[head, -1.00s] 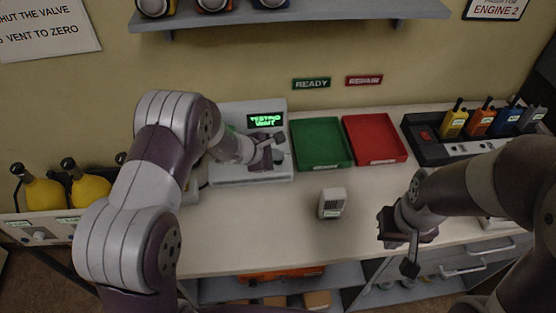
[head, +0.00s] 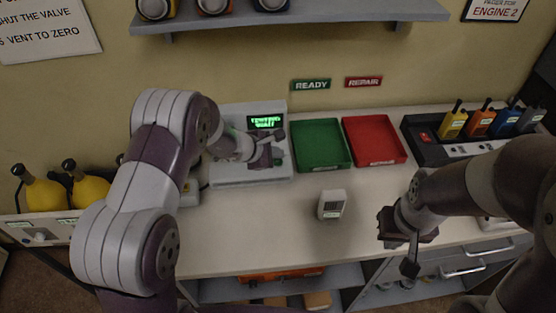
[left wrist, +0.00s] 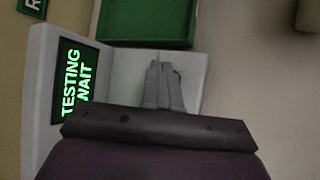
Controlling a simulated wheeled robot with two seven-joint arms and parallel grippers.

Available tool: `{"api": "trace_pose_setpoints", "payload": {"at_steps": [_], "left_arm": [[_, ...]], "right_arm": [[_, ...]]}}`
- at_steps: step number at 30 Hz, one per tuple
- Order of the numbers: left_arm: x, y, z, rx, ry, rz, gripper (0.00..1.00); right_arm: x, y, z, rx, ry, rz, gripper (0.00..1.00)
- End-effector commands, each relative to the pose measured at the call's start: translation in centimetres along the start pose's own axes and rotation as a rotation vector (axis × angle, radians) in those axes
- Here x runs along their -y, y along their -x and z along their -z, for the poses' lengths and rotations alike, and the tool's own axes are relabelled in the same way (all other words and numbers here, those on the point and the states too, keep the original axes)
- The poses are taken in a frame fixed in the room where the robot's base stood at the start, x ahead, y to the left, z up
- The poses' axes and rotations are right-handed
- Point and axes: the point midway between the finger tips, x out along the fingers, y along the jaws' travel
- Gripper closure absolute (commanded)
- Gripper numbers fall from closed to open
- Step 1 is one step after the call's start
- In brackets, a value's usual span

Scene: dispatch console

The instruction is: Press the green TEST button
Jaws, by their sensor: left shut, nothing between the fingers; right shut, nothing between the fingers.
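The grey test console (head: 225,178) stands at the back left of the counter. Its screen (head: 265,122) reads "TESTING WAIT" in green letters, also legible in the left wrist view (left wrist: 75,82). My left gripper (head: 277,158) is shut and empty over the console's face, below the screen; its shut fingers also show in the left wrist view (left wrist: 163,85). I cannot tell whether the fingertips touch the console. My right gripper (head: 405,240) is shut and empty above the counter's right front.
A green tray (head: 322,167) and a red tray (head: 376,160) lie right of the console. A small white device (head: 332,204) stands mid-counter. A dark charger rack (head: 425,153) with several radios is at the back right. The counter's front middle is clear.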

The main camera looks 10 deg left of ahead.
Motion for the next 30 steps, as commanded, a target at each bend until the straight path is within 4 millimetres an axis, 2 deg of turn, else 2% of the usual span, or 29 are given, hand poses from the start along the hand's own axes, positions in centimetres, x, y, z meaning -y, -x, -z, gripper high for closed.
{"api": "trace_pose_setpoints", "payload": {"at_steps": [5,19,30], "left_arm": [[-0.3,0.3,-0.2,0.0,0.0,-0.001,1.0],[-2.5,3.5,-2.5,0.0,0.0,0.0,1.0],[-2.5,3.5,-2.5,0.0,0.0,0.0,1.0]], "right_arm": [[0.0,0.3,0.0,0.0,0.0,0.0,1.0],[0.0,3.2,0.4,0.0,0.0,0.0,1.0],[0.0,3.1,0.4,0.0,0.0,0.0,1.0]]}}
